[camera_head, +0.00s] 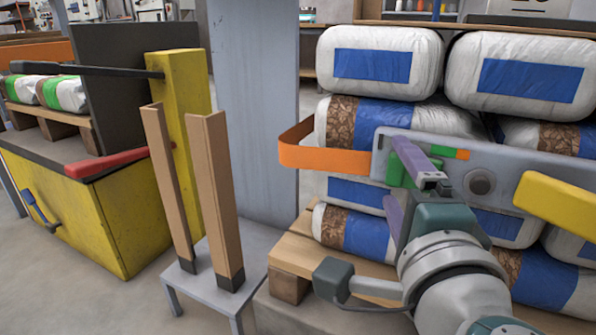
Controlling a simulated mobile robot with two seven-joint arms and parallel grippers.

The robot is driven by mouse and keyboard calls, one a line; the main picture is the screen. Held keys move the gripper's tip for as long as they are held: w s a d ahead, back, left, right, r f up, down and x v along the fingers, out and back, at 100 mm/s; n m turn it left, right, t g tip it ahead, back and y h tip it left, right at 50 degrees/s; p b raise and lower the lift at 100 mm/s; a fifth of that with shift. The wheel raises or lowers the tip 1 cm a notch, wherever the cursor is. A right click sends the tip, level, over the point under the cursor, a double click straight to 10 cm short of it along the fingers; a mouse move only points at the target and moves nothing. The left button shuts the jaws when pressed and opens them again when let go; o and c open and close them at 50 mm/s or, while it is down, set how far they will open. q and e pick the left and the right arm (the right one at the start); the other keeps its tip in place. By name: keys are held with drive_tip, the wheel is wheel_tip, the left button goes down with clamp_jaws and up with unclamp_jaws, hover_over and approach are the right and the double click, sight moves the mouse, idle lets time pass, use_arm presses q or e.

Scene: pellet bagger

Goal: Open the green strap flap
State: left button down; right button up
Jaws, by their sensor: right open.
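A grey metal tool (455,165) with an orange strap loop (330,158) at its left and a yellow handle (555,205) at its right lies across the front of the stacked bags. Green (443,151) with a small orange end shows on its face, likely the green strap flap. More green shows lower left, between my fingers; whether both are one piece is hidden. My right gripper (396,174) is open, its purple fingers above and below this lower green part. I cannot tell whether they touch it. My left gripper is not in view.
White bags with blue labels (372,66) are stacked on a wooden pallet (300,255). A grey post (252,100) and a small stand with brown corner boards (215,190) stand left of them. A yellow machine (110,215) with a red lever (105,163) is at far left.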

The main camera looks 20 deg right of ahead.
clamp_jaws()
idle(0.8)
